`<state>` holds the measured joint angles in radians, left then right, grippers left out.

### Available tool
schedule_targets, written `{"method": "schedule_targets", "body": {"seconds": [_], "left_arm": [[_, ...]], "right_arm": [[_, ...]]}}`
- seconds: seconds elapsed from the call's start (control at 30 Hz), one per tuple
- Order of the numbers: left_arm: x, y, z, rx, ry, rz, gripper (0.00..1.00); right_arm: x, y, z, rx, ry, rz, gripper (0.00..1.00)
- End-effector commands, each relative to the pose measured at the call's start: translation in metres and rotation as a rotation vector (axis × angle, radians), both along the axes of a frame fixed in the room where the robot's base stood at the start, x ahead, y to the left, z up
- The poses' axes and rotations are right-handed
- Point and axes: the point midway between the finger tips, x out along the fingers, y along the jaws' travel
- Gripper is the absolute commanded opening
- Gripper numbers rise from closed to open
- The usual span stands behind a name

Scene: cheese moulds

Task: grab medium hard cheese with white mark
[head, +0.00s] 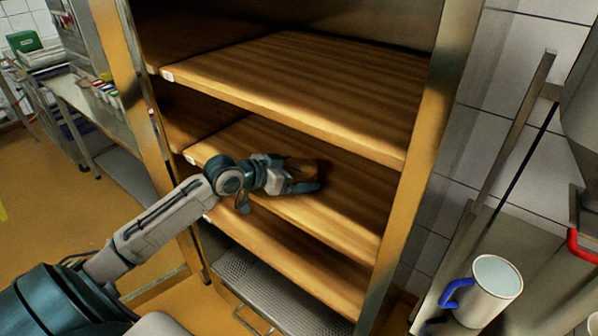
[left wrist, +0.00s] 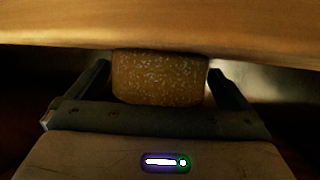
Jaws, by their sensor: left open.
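A brown-orange cheese with a pale speckled rind (left wrist: 158,80) stands between the two spread fingers of my left gripper (left wrist: 159,69) in the left wrist view. Dark gaps show between the cheese and each finger, so the jaws are open around it and not closed on it. In the head view my left gripper (head: 303,183) reaches into the wooden rack over the middle shelf (head: 345,190), and the cheese (head: 301,165) is mostly hidden by the fingers. I cannot make out a white mark on the cheese. My right gripper is not in view.
A shelf board (head: 300,85) lies above my gripper and another (head: 290,255) below. The rack's right post (head: 428,140) bounds the opening. Small white tags, such as one (head: 168,76), sit on shelf edges. A white jug with a blue handle (head: 490,285) stands at the lower right.

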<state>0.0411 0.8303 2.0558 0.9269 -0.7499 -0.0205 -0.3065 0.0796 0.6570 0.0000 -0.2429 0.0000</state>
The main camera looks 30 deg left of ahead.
Motion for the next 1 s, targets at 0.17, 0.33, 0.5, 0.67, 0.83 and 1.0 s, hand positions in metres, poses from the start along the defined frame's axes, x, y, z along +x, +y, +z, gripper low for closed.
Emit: {"method": "schedule_targets", "body": {"seconds": [0.17, 0.33, 0.5, 0.67, 0.83, 1.0], "left_arm": [[0.0069, -0.0036, -0.0027, -0.001, 0.0, -0.001, 1.0], [0.0075, -0.0038, -0.0036, 0.001, 0.001, -0.001, 1.0], [0.0074, -0.0037, -0.0036, 0.001, 0.001, -0.001, 0.84], [0.0073, -0.0037, -0.0036, 0.001, 0.001, -0.001, 0.59], [0.0074, -0.0038, -0.0029, 0.001, 0.0, -0.001, 0.59], [0.0076, -0.0037, 0.0002, 0.001, -0.001, -0.002, 0.59]], "right_arm": [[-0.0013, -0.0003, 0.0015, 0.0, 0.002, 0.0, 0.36], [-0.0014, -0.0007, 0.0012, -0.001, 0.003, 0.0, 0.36], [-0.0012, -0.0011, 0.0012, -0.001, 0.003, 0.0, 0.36], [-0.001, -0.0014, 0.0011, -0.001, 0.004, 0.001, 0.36], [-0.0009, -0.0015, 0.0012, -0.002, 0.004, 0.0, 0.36], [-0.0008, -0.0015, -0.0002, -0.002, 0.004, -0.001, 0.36]]}}
